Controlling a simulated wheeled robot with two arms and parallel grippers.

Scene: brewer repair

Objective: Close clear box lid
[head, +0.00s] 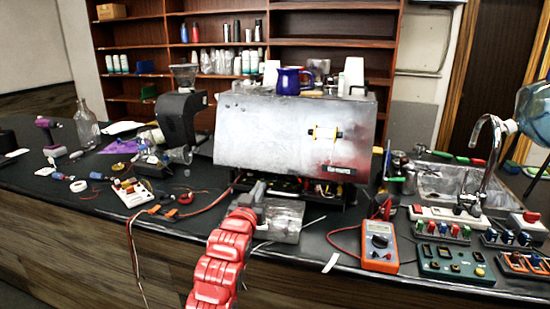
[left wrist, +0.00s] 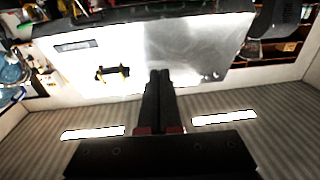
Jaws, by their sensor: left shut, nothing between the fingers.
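The clear box (head: 284,222) sits on the dark counter in front of the large brewer, near the counter's front edge. Its see-through surfaces make it hard to tell how its lid stands. My left gripper (head: 257,190) is at the box's left rear part in the head view, with my red arm coming up from below and partly covering the box's left side. Its fingers also show in the left wrist view (left wrist: 159,75), together and empty. The clear box cannot be made out in the left wrist view. My right gripper is not in view.
The brewer's metal panel (head: 290,130) stands behind the box, and also shows in the left wrist view (left wrist: 185,48). An orange multimeter (head: 379,246) and a green board (head: 455,262) lie right of the box. Wires and a white power strip (head: 131,193) lie left.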

